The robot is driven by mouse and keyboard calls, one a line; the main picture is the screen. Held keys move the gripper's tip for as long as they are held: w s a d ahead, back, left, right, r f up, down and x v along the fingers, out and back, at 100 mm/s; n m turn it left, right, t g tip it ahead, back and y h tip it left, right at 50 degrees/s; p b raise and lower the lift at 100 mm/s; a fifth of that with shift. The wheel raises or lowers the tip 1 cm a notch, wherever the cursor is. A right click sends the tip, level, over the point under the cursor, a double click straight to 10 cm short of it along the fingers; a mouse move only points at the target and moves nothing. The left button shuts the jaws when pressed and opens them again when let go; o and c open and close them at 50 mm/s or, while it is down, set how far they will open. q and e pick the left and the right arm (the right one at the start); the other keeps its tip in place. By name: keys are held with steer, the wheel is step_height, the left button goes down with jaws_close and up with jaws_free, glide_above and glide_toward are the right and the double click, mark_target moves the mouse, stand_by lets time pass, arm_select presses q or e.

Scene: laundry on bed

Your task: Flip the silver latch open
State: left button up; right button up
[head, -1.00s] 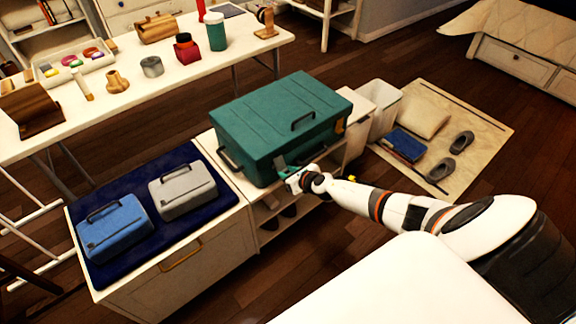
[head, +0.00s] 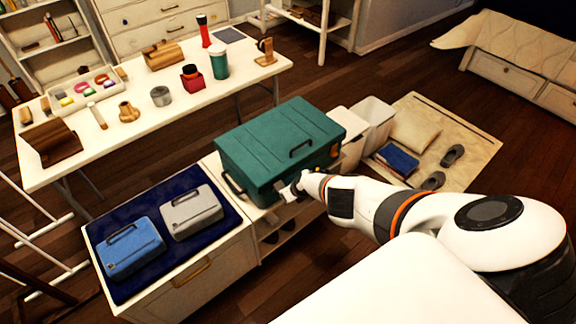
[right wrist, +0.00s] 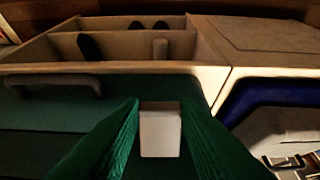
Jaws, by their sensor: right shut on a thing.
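A teal case (head: 275,140) with dark handles rests closed on a low cabinet in the head view. My right gripper (head: 284,191) is at the front face of the case, low and near its middle. In the right wrist view, the green fingers of my right gripper (right wrist: 160,125) are shut on the silver latch (right wrist: 160,132), a small pale block between their tips. The case's teal face (right wrist: 40,140) lies around and below the fingers there. My left gripper is out of view.
A blue case (head: 130,250) and a grey case (head: 192,212) lie on a dark blue mat (head: 105,290) left of the teal case. The cabinet's open shelves (right wrist: 125,45) hold dark shoes. A long white table (head: 90,150) with small items stands behind.

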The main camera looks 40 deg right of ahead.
steer(key=shift+w+a+r+g+b, duration=0.1)
steer(key=shift+r+g+b, duration=0.35)
steer(key=shift+g, duration=0.3)
steer(key=shift+w+r+g+b, duration=0.15)
steer(key=shift+r+g+b, duration=0.15)
steer(key=shift+g+b, duration=0.35)
steer(key=shift+w+a+r+g+b, duration=0.1)
steer(key=shift+r+g+b, duration=0.3)
steer(key=shift+g, duration=0.4)
steer(key=o, duration=1)
steer(key=shift+d, duration=0.1)
steer(key=shift+r, duration=0.1)
steer(key=r+p, duration=0.4)
steer(key=s+r+p, duration=0.1)
steer(key=r+p, duration=0.3)
steer(key=p, duration=0.1)
steer(key=s+r+p, duration=0.1)
steer(key=r+p, duration=0.2)
steer(key=p, duration=0.2)
steer(key=shift+r, duration=0.4)
steer(key=shift+w, duration=0.1)
